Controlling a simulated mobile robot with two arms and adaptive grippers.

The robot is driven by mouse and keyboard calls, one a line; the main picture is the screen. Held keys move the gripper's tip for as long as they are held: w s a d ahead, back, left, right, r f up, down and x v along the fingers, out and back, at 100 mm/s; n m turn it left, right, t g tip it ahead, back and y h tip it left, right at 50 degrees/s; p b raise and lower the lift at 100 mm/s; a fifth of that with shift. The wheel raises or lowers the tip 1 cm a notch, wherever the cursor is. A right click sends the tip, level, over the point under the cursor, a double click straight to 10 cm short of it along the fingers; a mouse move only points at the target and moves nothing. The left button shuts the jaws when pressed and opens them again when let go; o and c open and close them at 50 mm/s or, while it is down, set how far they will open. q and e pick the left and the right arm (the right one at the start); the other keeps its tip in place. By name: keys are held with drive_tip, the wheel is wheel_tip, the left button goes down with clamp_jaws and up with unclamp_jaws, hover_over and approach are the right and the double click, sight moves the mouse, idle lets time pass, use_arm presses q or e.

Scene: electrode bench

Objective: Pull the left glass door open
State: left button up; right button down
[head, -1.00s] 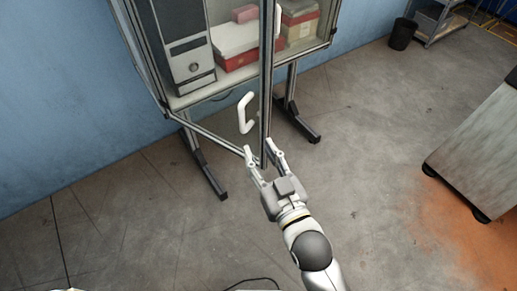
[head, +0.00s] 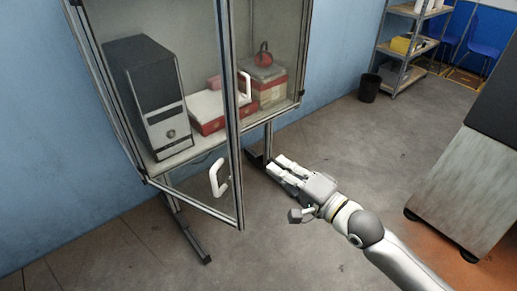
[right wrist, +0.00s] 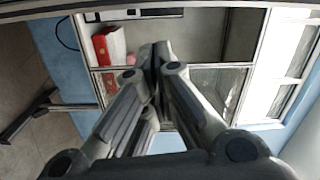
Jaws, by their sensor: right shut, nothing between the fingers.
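The left glass door (head: 234,140) is a clear pane in a metal frame on the cabinet. It stands ajar, its free edge swung out from the shelf. A white handle (head: 217,178) is on it, near the lower free corner. My right gripper (head: 278,167) is shut and empty, to the right of the door's free edge and apart from the handle. Its closed fingers also show in the right wrist view (right wrist: 160,55), pointing toward the cabinet. Whether the fingers touch the door frame is unclear. My left gripper is out of view.
The cabinet holds a black computer tower (head: 148,100), a red and white box (head: 207,108) and a cardboard box (head: 265,84). A second white handle (head: 246,87) sits higher. A grey bench (head: 462,165) stands at right, with open floor between. A black bin (head: 369,88) is farther back.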

drive_tip(key=w+a+r+m+p, duration=0.2)
drive_tip(key=w+a+p, duration=0.15)
drive_tip(key=w, duration=0.55)
drive_tip(key=s+a+p, duration=0.1)
drive_tip(key=s, duration=0.1)
drive_tip(key=s+a+p, duration=0.1)
drive_tip(key=a, duration=0.1)
drive_tip(key=shift+s+f, duration=0.2)
drive_tip(key=shift+s, duration=0.15)
